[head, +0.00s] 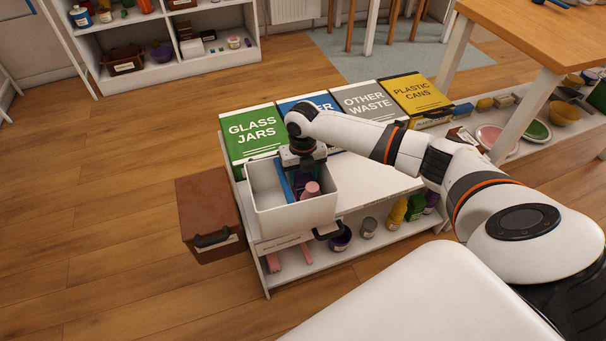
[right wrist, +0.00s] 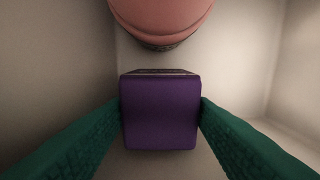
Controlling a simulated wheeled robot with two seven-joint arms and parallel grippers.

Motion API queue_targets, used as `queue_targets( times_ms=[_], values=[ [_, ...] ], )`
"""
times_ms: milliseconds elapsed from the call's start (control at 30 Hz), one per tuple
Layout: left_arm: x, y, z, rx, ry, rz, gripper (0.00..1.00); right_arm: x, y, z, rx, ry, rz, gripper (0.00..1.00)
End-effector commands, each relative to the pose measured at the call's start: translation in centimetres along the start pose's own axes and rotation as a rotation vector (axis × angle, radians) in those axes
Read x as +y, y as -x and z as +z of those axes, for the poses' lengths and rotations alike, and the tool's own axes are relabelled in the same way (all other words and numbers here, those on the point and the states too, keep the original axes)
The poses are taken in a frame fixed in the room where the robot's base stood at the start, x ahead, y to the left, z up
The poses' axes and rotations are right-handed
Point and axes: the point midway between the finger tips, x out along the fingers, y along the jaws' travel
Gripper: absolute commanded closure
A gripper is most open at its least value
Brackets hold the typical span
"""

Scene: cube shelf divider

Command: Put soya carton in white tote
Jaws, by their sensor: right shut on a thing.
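The white tote (head: 286,219) stands on the low white shelf unit. My right gripper (right wrist: 160,108) reaches down into it from above. In the right wrist view its two green fingers are shut on the sides of a purple carton (right wrist: 159,113), apparently the soya carton; no label is readable. The carton is inside the tote's walls; I cannot tell whether it touches the floor. A pink round-topped item (head: 311,189) is beside it in the tote and shows at the top of the right wrist view (right wrist: 160,18). A blue item (head: 283,182) is at the left. My left gripper is not in view.
Labelled bins stand behind the tote, a green GLASS JARS bin (head: 250,132) nearest. A brown box (head: 208,205) is on the left. The shelf top right of the tote is clear. Cans and bottles stand on the level below. A wooden table (head: 540,40) is at right.

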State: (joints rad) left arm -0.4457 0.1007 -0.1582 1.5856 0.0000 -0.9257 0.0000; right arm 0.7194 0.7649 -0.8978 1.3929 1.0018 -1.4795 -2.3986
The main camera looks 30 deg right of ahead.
Motion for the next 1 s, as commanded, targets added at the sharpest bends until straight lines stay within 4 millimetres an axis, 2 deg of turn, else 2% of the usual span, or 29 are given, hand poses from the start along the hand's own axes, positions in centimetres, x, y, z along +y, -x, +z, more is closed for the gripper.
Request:
queue_targets(
  times_ms=[233,267,300,667,767,1000],
  values=[
    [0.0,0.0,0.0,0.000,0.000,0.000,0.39,0.0,-0.2,0.0,0.000,-0.001,-0.001,0.86],
    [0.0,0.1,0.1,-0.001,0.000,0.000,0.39,0.0,-0.2,0.0,0.000,-0.001,-0.001,0.47],
    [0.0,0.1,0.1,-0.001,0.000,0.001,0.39,0.0,-0.2,0.0,0.000,-0.001,-0.001,0.41],
    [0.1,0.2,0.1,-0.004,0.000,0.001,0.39,0.0,0.4,-0.1,0.002,0.000,-0.001,0.41],
    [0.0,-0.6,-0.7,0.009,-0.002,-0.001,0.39,0.0,1.8,-0.1,0.004,-0.001,-0.003,0.41],
    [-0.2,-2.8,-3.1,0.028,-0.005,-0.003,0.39,0.0,7.0,-0.1,0.004,0.000,-0.002,0.41]
  ],
)
